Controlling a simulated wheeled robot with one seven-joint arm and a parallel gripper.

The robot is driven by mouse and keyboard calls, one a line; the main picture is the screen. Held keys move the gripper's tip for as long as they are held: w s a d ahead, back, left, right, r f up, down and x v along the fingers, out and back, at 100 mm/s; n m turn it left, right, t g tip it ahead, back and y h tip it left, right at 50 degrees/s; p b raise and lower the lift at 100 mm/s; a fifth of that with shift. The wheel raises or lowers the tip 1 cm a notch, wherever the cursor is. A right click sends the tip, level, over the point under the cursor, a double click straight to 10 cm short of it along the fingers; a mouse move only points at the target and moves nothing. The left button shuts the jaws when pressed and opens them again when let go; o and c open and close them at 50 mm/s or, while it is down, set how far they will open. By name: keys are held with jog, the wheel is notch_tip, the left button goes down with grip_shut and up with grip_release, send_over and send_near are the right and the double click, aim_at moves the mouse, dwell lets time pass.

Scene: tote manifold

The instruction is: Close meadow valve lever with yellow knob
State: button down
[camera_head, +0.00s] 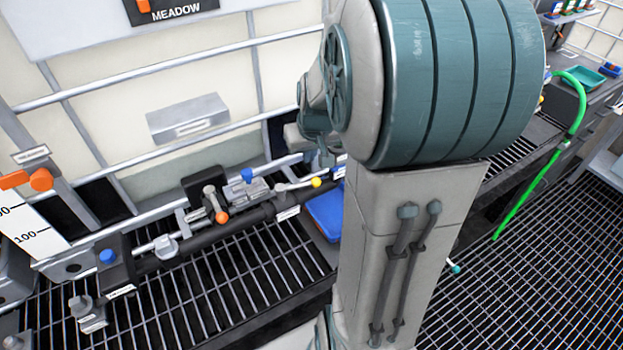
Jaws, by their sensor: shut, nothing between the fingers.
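The valve lever with the yellow knob (316,182) sits on the black pipe manifold under the MEADOW sign (176,14). Its pale handle (295,186) lies nearly level, with the knob at its right end, roughly along the pipe. A small teal and grey part of my arm shows just above the knob, and I cannot tell if it touches. My gripper's fingers cannot be made out; my large arm link and column hide that area.
A lever with an orange knob (221,217) stands left of the yellow one, and a blue knob (247,175) sits behind. A blue bin (325,214) is below right. Black grating (230,270) lies in front. A green hose (545,165) hangs at right.

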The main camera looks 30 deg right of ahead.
aim_at(298, 186)
jog(key=shift+d+p+x, duration=0.2)
jog(key=shift+p+x, duration=0.65)
jog(key=shift+x, duration=4.1)
jog(key=shift+d, duration=0.3)
jog(key=shift+a, duration=0.15)
jog(key=shift+m, duration=0.4)
